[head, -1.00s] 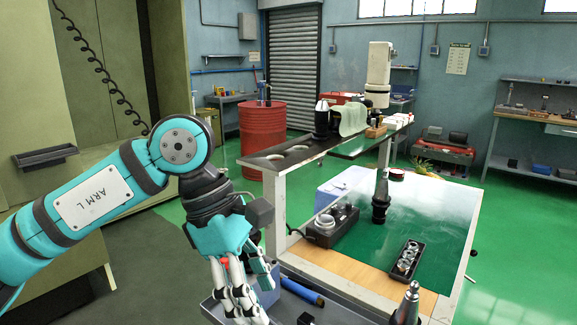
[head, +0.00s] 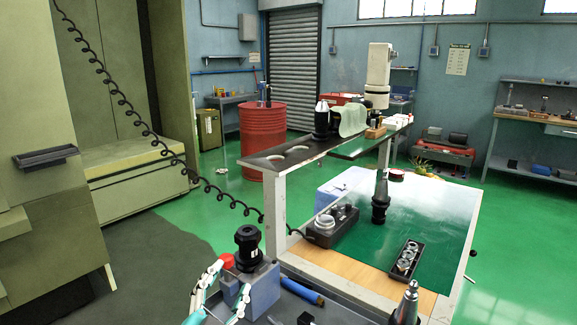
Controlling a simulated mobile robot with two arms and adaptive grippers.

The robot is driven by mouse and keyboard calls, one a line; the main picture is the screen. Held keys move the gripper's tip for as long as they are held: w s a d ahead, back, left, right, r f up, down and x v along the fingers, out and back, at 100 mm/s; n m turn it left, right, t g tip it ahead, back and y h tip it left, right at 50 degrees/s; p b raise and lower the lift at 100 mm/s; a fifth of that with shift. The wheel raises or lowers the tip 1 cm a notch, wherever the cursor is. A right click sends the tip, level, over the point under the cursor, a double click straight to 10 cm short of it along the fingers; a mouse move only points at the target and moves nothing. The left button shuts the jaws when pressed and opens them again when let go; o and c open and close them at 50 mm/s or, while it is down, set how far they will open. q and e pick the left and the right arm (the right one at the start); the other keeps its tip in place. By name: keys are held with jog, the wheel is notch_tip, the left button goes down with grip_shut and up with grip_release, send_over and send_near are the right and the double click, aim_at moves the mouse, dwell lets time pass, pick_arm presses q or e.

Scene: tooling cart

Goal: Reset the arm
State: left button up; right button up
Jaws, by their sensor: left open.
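My left gripper (head: 231,278) is at the bottom of the head view, left of the cart's near tray. Its white and teal fingers are apart, with nothing seen between them. The rest of the left arm is out of the picture. Just right of the fingers, a black tool holder (head: 248,246) stands upright on a blue-grey block (head: 264,290). I cannot tell whether the fingers touch the block. A red piece (head: 226,260) shows by the fingertips. My right gripper is not in view.
A silver-tipped holder (head: 408,302) stands near the front. A coiled black cable (head: 150,133) hangs at left. A red drum (head: 262,140) stands behind.

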pick_arm(q)
jog(key=s+a+f+n+g+y, duration=0.2)
jog(key=f, duration=0.4)
jog(key=s+a+f+n+g+y, duration=0.1)
jog(key=s+a+f+n+g, duration=0.15)
jog(key=f, duration=0.35)
jog(key=s+a+f+n+g+y, duration=0.1)
jog(key=s+a+f+n+g, duration=0.15)
jog(key=s+f+g, duration=0.65)
jog(key=s+a+f+n+g, duration=0.1)
jog(key=s+a+f+g, duration=0.15)
jog(key=s+f, duration=0.85)
jog(key=s+f+p, duration=0.1)
jog(key=s+f, duration=0.1)
jog(key=f, duration=0.9)
jog(key=s+f+p, duration=0.2)
jog(key=f, duration=0.9)
jog(key=s+a+f+g+p, duration=0.1)
jog(key=s+a+f+g, duration=0.1)
jog(key=s+f, duration=1)
jog(key=s, duration=0.3)
jog(key=shift+s+a+f, duration=0.25)
jog(key=shift+s+a, duration=0.15)
